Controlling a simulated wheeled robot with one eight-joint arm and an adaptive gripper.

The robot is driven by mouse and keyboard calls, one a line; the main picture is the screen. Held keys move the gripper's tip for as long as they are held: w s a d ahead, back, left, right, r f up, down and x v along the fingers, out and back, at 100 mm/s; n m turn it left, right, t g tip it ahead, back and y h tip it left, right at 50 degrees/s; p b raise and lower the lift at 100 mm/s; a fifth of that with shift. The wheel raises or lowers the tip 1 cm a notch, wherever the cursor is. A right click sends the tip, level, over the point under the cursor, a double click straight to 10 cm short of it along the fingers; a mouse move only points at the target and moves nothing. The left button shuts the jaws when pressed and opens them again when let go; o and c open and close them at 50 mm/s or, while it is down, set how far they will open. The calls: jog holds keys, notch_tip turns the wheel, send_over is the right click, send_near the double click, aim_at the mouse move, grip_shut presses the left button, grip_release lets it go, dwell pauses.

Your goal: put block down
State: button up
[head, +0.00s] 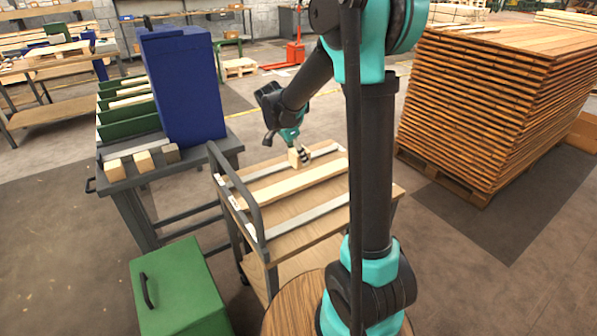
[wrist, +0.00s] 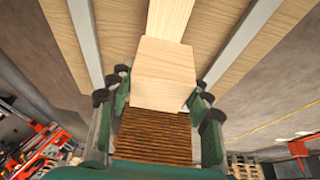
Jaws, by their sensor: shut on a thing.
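A pale wooden block (head: 294,158) is in my gripper (head: 303,156), over the far part of the cart top. In the wrist view the block (wrist: 165,72) sits between the fingers of my gripper (wrist: 160,98), which are shut on its sides. A pale wooden board (head: 290,184) lies along the cart (head: 318,219) beneath, and it also shows in the wrist view (wrist: 170,18) beyond the block. I cannot tell whether the block touches the board or hangs just above it.
Two grey strips (head: 310,216) flank the board on the cart. The cart's handle rail (head: 238,200) stands at its left. A workbench (head: 165,175) with small blocks and a blue cabinet (head: 183,85) is at left. A green box (head: 178,290) stands at front left. A tall timber stack (head: 490,95) is at right.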

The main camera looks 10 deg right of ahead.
aim_at(293, 158)
jog(key=shift+f, duration=3.5)
jog(key=o, duration=1.2)
jog(key=shift+f, duration=0.1)
jog(key=v, duration=1.1)
jog(key=shift+s+a+r, duration=0.15)
jog(key=shift+a+r, duration=0.05)
jog(key=shift+r, duration=0.15)
jog(key=shift+s+d+r, duration=0.1)
jog(key=shift+s, duration=0.05)
jog(key=s+d+f+n+t+y, duration=0.1)
jog(key=s+d+f+n, duration=0.1)
jog(key=s, duration=0.5)
jog(key=s+d+f+n+y, duration=0.1)
jog(key=s+d+f+n, duration=0.2)
jog(key=s+n, duration=0.4)
jog(key=s+d+f+n+t+y, duration=0.1)
jog(key=s+d+f+n+y, duration=0.1)
jog(key=s, duration=0.7)
jog(key=shift+d+f+n+t, duration=0.15)
jog(key=shift+d+f+n, duration=0.1)
jog(key=shift+f+n, duration=0.45)
jog(key=shift+d+f+n+t, duration=0.2)
jog(key=shift+f+n, duration=0.4)
jog(key=shift+f, duration=0.2)
